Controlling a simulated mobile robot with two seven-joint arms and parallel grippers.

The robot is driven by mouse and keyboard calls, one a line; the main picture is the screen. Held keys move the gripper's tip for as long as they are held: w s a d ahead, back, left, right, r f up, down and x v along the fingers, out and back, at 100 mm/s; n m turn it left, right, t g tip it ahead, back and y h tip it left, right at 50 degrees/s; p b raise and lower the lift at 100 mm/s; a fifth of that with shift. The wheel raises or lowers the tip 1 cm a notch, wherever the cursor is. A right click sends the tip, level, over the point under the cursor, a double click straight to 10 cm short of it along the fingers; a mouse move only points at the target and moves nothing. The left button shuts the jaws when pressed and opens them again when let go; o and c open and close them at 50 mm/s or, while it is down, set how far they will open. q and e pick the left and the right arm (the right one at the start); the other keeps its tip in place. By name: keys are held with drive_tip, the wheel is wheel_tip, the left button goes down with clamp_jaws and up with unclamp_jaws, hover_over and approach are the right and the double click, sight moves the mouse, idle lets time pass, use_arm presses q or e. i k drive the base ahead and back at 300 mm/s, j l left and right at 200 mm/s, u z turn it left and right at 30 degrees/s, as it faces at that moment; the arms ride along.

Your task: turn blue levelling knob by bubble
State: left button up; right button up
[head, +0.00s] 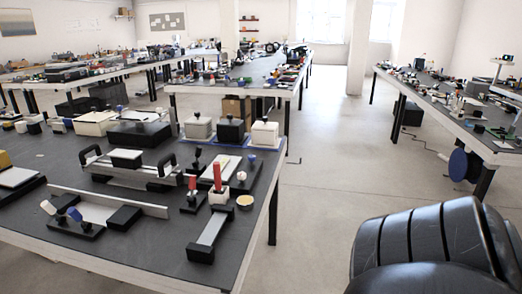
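A low black base with a white plate (97,212) stands near the front left of the near table in the head view. A small blue knob (75,214) sits at its left part, beside a pale knob (48,207). I cannot make out a bubble on either fixture. Neither of my grippers is in view.
The near table (265,205) also bears a twin-handled fixture (127,160), red-handled pieces (217,178), a round cup (244,202), a long rail (108,200) and pale boxes (265,133). The floor (325,175) right of the table is clear. My black arm part fills the lower right.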

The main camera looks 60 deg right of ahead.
sight(251, 158)
drive_tip(key=k+l, duration=0.1)
drive_tip(key=l, duration=2.75)
drive_tip(key=k, duration=0.05)
